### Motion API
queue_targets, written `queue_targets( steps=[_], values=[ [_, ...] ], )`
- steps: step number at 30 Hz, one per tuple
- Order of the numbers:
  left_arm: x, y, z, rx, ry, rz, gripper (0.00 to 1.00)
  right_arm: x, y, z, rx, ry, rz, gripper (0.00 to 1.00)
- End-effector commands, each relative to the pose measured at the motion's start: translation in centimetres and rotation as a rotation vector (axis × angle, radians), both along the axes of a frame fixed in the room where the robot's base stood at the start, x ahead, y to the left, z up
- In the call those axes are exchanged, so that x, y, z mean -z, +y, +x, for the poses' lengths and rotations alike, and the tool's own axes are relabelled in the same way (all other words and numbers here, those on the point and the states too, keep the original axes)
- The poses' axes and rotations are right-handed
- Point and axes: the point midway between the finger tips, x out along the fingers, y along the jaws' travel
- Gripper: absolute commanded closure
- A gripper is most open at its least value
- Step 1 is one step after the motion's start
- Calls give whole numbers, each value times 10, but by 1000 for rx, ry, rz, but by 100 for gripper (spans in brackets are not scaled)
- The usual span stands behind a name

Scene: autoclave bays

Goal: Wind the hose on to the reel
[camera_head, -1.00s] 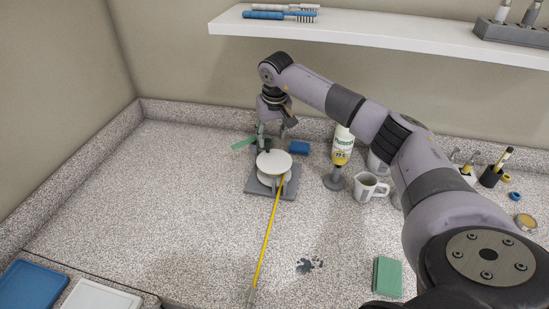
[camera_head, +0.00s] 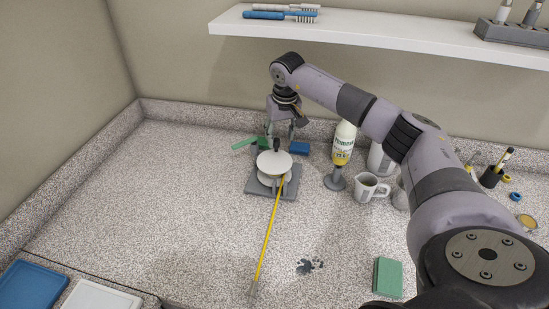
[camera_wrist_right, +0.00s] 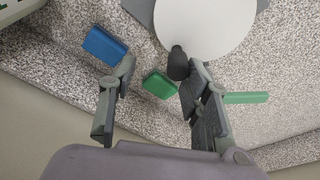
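The reel (camera_head: 274,160) has a white round top and stands on a grey base plate (camera_head: 258,190) near the back of the counter. A dark upright crank knob (camera_head: 276,145) is at its far rim; it also shows in the right wrist view (camera_wrist_right: 178,63). The yellow hose (camera_head: 268,232) runs from the reel straight toward the front of the counter. My right gripper (camera_head: 280,137) is just behind the reel, fingers downward. In the right wrist view its fingers (camera_wrist_right: 160,66) are apart, with the knob near the tip of the right-hand finger. My left gripper is out of view.
A blue block (camera_head: 299,148) and green pieces (camera_head: 245,143) lie behind the reel.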

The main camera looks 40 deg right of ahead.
Motion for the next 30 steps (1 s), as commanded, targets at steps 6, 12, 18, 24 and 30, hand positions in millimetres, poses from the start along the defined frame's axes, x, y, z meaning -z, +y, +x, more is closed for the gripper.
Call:
queue_targets(
  steps=[6,12,18,24,30],
  values=[
    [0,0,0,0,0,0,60,0,-1,-1,-1,1,0,57],
    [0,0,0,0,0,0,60,0,-3,-4,0,0,0,57],
    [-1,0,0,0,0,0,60,0,-9,-12,0,-1,-1,57],
    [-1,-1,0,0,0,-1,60,0,-9,-13,0,0,0,57],
    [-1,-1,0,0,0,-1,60,0,-9,-16,0,0,0,57]
  ],
)
